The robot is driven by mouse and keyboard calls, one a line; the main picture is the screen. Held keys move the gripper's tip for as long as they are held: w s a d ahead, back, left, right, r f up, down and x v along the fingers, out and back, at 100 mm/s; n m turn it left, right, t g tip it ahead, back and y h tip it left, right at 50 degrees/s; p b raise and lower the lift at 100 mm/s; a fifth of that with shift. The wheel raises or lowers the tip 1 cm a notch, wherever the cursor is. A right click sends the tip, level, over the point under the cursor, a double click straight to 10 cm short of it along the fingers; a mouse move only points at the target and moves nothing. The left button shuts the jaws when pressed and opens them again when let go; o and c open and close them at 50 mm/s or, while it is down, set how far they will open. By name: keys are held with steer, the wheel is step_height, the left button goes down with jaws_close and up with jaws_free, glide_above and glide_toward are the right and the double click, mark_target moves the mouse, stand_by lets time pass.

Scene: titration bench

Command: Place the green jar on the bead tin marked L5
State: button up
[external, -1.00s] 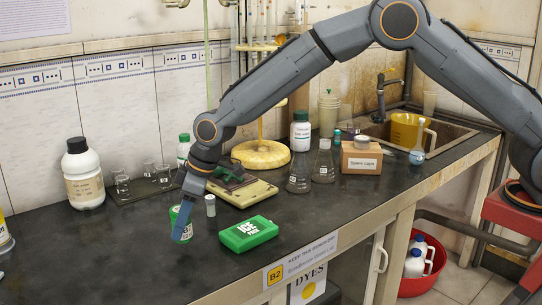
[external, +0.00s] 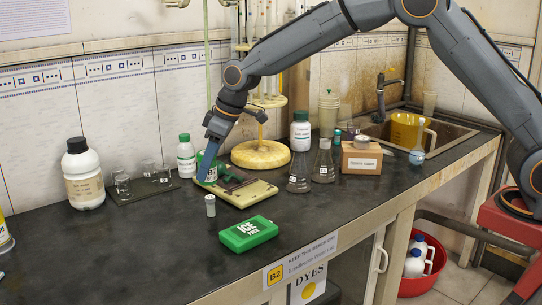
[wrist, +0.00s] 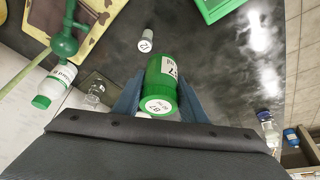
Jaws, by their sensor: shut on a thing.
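My gripper (external: 206,176) is shut on the green jar (external: 208,170) and holds it up over the left part of the cream-edged board. In the wrist view the green jar (wrist: 162,78) sits between the two blue fingers, its pale marked end toward the camera. A small grey cylinder (external: 210,205) stands on the bench in front of the board. It also shows in the wrist view (wrist: 145,45), with a small white label I cannot read surely. I cannot make out an L5 mark on any tin.
A green box (external: 248,233) lies at the front. The cream-edged board (external: 245,196) carries a dark green item. A white-labelled bottle (external: 186,157), flasks (external: 299,172) and a tray of small beakers (external: 150,186) stand around.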

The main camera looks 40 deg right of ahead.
steer(key=w+d+r+m, duration=0.1)
steer(key=w+d+r, duration=0.15)
steer(key=d, duration=0.55)
steer(key=w+d+r+m, duration=0.1)
steer(key=w+d, duration=0.2)
steer(key=d, duration=0.6)
step_height(320, 180, up, 6)
steer(key=m+t+h, duration=0.1)
steer(key=m+h, duration=0.2)
steer(key=m, duration=0.4)
glide_above(362, 138)
steer(key=f+p, duration=0.1)
steer(key=f, duration=0.2)
steer(key=f+p, duration=0.1)
steer(key=f, duration=0.2)
steer(key=f+p, duration=0.1)
steer(key=f, duration=0.2)
steer(key=shift+w+d+f, duration=0.1)
steer(key=shift+d+f, duration=0.15)
steer(key=shift+f, duration=0.1)
steer(key=shift+f, duration=0.15)
steer(key=o, duration=1.1)
